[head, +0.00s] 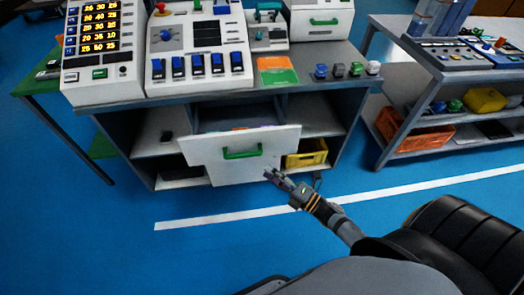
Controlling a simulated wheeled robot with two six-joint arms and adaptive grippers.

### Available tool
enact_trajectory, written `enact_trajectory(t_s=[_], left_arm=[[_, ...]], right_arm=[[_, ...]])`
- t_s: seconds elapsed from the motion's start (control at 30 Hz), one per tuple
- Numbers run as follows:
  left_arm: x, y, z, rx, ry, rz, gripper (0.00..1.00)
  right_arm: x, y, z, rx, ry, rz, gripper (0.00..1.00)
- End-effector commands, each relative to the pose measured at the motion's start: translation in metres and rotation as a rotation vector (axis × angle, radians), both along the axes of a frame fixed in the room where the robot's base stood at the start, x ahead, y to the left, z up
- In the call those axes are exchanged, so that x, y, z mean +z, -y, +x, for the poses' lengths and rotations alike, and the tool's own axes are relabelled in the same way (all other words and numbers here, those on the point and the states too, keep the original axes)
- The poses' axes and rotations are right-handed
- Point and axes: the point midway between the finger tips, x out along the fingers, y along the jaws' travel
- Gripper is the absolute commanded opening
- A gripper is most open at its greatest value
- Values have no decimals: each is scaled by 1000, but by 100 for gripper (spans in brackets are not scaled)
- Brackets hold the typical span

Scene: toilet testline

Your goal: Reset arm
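My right gripper (272,175) is in front of the lower right part of a white drawer front (225,165) in the head view. The drawer has a green handle (242,153) and stands pulled out from the grey workbench (330,85). My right arm (345,228) reaches in from the lower right. My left gripper is out of view.
Control panels (200,50) stand on the bench, with an orange and green card (277,70) and several small knobs. A yellow crate (308,153) sits on the lower shelf. A second bench (450,75) at right holds an orange crate (425,138). Blue floor in front is clear.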

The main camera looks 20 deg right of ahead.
Motion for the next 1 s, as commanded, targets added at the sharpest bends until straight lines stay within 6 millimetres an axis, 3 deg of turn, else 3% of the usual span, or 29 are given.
enact_trajectory(t_s=[0.17,0.27,0.37,0.47,0.6,0.7,0.8,1.0], left_arm=[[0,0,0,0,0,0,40],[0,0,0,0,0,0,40],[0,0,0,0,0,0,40],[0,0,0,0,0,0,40],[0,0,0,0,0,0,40],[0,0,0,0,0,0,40],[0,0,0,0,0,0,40],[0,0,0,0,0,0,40]], right_arm=[[-1,0,0,-1,-2,1,35],[-16,8,3,-37,-60,34,35],[-68,33,4,-151,-242,141,35],[-146,65,-10,-335,-506,314,35],[-256,94,-64,-629,-858,576,35],[-318,99,-118,-837,-1064,741,35],[-362,96,-171,-1023,-1219,867,35],[-412,75,-265,-1344,-1438,1047,35]])
